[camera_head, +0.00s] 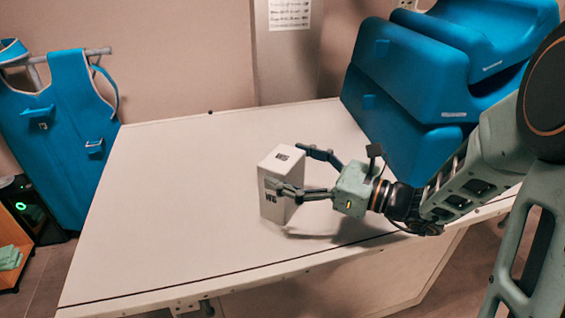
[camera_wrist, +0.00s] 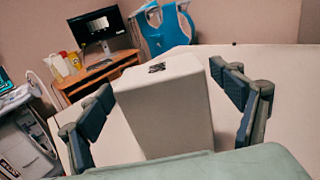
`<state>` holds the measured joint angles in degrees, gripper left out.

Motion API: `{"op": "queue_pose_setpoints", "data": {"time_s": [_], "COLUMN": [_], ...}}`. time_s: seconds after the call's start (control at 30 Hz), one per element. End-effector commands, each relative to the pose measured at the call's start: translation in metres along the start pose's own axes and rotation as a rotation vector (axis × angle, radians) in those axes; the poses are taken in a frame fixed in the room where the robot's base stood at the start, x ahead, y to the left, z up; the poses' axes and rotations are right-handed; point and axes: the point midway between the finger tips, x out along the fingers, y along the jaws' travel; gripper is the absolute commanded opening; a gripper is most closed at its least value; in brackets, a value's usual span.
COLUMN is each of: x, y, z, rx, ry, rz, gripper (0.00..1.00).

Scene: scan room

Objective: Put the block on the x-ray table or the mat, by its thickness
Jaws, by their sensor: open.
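A white block (camera_head: 270,207) with dark lettering on its top and side stands upright on the white x-ray table (camera_head: 160,200). My gripper (camera_head: 302,172) is open, with one finger on the near side of the block and the other on the far side. In the wrist view a gap shows between each finger and the block. I cannot tell any mat in these views.
Large blue padded cushions (camera_head: 410,80) stand at the table's back right, close to my arm. A blue apron (camera_head: 55,130) hangs at the left. The wrist view shows a wooden desk (camera_wrist: 100,75) with a monitor (camera_wrist: 97,25). The table's left part is clear.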

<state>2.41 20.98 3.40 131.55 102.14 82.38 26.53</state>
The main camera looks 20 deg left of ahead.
Motion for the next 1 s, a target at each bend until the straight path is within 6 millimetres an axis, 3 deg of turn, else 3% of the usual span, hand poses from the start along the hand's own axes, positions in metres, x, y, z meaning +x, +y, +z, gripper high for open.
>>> {"op": "queue_pose_setpoints", "data": {"time_s": [0.3, 0.5, 1.0], "x": [-0.070, -0.097, -0.105], "y": [-0.002, -0.001, 0.000], "z": [0.001, 0.000, 0.000], "rx": [0.001, 0.001, 0.001], "ry": [0.000, 0.000, 0.000], "rz": [-0.006, -0.004, -0.001], "gripper": [0.86, 0.86, 0.86]}}
